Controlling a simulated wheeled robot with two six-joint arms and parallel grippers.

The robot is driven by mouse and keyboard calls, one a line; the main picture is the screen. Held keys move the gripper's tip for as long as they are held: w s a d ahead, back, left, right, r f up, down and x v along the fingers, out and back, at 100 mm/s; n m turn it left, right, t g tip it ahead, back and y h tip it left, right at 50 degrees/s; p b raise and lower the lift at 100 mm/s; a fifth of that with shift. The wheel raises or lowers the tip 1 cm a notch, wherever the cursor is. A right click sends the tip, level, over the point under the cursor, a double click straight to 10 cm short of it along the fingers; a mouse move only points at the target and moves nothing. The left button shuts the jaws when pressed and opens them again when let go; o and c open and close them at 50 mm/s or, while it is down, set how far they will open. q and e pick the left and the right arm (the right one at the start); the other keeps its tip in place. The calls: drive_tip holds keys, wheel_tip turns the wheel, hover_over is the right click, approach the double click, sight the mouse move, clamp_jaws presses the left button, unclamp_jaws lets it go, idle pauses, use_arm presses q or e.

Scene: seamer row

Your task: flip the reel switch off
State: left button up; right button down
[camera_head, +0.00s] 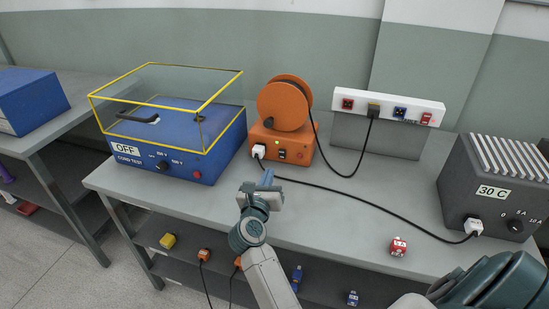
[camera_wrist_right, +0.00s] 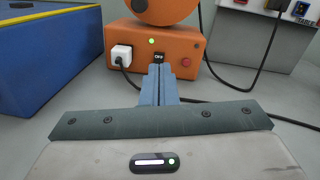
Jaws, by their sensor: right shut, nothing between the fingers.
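The orange cord reel (camera_head: 285,103) stands on an orange base box at the back of the bench. The reel switch (camera_head: 282,155) is a small black rocker on the box's front. In the right wrist view the switch (camera_wrist_right: 159,57) carries white lettering that looks like OFF, and a small green lamp (camera_wrist_right: 152,41) glows above it. My right gripper (camera_head: 267,177) is shut and empty, in front of the box. In the wrist view its fingertips (camera_wrist_right: 160,70) point at the switch, just below it; I cannot tell whether they touch. My left gripper is not in view.
A white plug (camera_wrist_right: 122,55) sits left of the switch and a red button (camera_wrist_right: 186,62) right of it. A blue cord tester (camera_head: 165,158) with a clear lid stands left, a grey heater-like box (camera_head: 490,190) right. A black cable (camera_head: 345,187) crosses the bench.

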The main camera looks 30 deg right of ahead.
sight(282, 153)
drive_tip(key=m+g, duration=0.1)
drive_tip(key=f+m, duration=0.1)
drive_tip(key=w+f+m+g+y, duration=0.1)
drive_tip(key=shift+a+f+g, duration=0.25)
drive_tip(key=shift+a+g, duration=0.05)
drive_tip(key=shift+f, duration=0.1)
drive_tip(key=shift+w+d, duration=0.4)
drive_tip(key=shift+d, duration=0.05)
drive_tip(key=shift+w+d+f+p, duration=0.1)
drive_tip(key=shift+w+d+p, duration=0.25)
drive_tip(key=shift+d, duration=0.15)
drive_tip(key=x, duration=0.3)
drive_tip(key=p+x, duration=0.1)
drive_tip(key=x, duration=0.3)
drive_tip(key=p+x, duration=0.1)
drive_tip(key=x, duration=0.2)
drive_tip(key=shift+w+d+r, duration=0.25)
drive_tip(key=shift+d+r, duration=0.05)
drive_tip(key=shift+w+d+p, duration=0.3)
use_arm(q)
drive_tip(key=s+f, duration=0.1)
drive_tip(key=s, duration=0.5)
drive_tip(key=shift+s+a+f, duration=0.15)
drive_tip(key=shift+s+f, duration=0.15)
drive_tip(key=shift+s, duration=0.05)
